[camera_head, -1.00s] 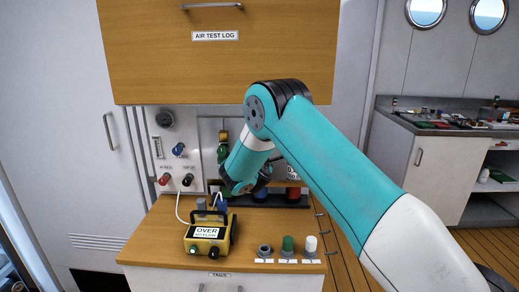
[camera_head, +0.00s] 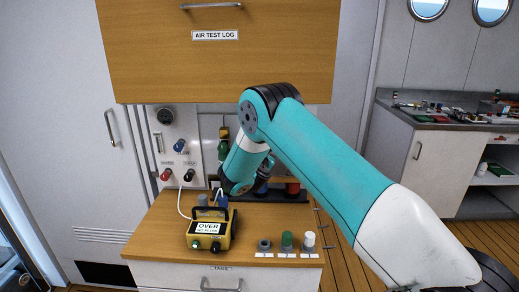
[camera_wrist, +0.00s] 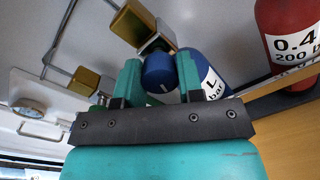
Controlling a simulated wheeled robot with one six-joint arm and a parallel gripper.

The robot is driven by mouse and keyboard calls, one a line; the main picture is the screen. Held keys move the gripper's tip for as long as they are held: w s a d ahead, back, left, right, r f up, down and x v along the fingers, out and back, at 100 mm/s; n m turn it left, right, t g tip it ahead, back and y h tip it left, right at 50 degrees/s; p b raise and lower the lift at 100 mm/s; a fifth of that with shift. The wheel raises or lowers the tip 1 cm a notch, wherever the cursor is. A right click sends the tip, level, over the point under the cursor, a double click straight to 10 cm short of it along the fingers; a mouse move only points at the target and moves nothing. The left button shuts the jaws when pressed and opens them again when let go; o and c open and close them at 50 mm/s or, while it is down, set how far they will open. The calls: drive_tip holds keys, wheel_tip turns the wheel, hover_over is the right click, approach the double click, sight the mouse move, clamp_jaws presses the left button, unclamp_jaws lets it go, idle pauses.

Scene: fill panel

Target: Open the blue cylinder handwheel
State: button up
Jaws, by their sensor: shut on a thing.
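The blue handwheel (camera_wrist: 158,72) shows in the wrist view between the two teal fingers of my gripper (camera_wrist: 158,80). The fingers are shut on it from both sides. The blue cylinder (camera_wrist: 212,85), with a white label, lies just behind and to the right of the handwheel. A brass valve block (camera_wrist: 134,22) adjoins it above. In the head view my arm hides the fingers and the handwheel.
A red cylinder (camera_wrist: 290,30) stands to the right. A yellow gas meter reading OVER (camera_head: 210,228) and several small caps (camera_head: 287,240) sit on the wooden counter (camera_head: 160,240). A gauge panel (camera_head: 172,140) is behind, with a wooden cabinet (camera_head: 270,60) overhead.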

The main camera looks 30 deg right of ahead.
drive_tip(key=shift+a, duration=0.15)
drive_tip(key=o, duration=0.9)
drive_tip(key=b+v, duration=1)
drive_tip(key=v, duration=0.7)
drive_tip(key=shift+s+f, duration=0.1)
drive_tip(key=shift+f, duration=0.05)
